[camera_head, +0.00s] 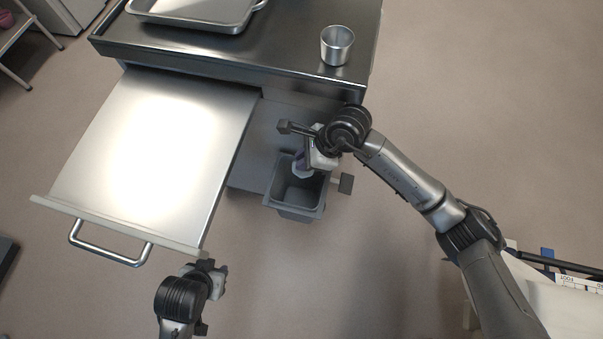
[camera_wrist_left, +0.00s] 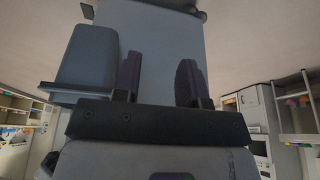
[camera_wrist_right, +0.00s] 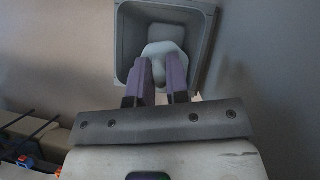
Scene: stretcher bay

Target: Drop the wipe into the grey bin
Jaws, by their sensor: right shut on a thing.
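My right gripper (camera_head: 302,168) is over the bin's opening. In the right wrist view, my right gripper (camera_wrist_right: 162,88) is shut on the white wipe (camera_wrist_right: 164,52), which sits between the purple fingertips and shows against the bin's dark inside (camera_wrist_right: 128,50). The wipe's lower part shows in the head view (camera_head: 301,172). My left gripper (camera_wrist_left: 162,78) is open and empty; it is low in the head view, right of the drawer's handle. The bin also shows in the left wrist view (camera_wrist_left: 88,58).
A steel drawer (camera_head: 150,140) is pulled out, with a bar handle (camera_head: 108,252) at its front edge. A metal cup (camera_head: 337,46) and a steel tray (camera_head: 195,12) stand on the cabinet top (camera_head: 280,50). A stretcher corner (camera_head: 560,300) is at the lower right. The floor between is clear.

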